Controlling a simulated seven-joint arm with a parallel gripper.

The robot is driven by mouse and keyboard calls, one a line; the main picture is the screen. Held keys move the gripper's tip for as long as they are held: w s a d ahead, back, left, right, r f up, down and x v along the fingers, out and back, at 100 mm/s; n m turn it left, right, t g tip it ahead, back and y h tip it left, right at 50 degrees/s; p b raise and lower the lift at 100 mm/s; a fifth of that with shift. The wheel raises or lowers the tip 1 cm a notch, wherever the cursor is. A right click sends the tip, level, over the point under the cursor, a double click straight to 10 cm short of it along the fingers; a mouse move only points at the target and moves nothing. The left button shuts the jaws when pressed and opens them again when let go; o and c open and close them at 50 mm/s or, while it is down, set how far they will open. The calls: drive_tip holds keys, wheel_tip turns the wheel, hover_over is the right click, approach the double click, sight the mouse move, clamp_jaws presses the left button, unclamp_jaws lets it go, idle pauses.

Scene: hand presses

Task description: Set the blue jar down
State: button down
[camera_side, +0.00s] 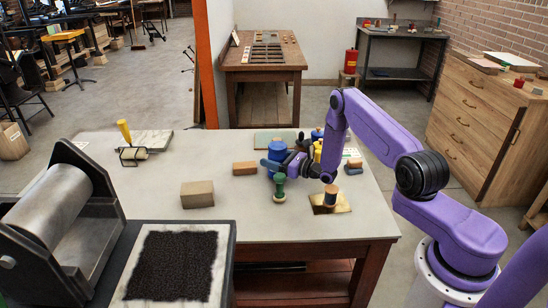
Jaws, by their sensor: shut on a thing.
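The blue jar (277,149) is near the right side of the grey-topped table, at the end of my purple arm. My gripper (273,164) reaches in from the right and is shut on the blue jar. The fingers and dark wrist cover the jar's lower part, so I cannot tell whether its base touches the table. A second blue-topped item (317,134) stands behind my arm, partly hidden.
A green-topped stamp (279,187) stands just in front of my gripper. A dark-topped piece (330,196) sits on a tan plate to the right. An orange-brown block (244,168) and a grey-brown block (197,194) lie to the left. The table's front middle is clear.

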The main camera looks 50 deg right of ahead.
drive_tip(key=shift+f, duration=0.45)
idle(0.6)
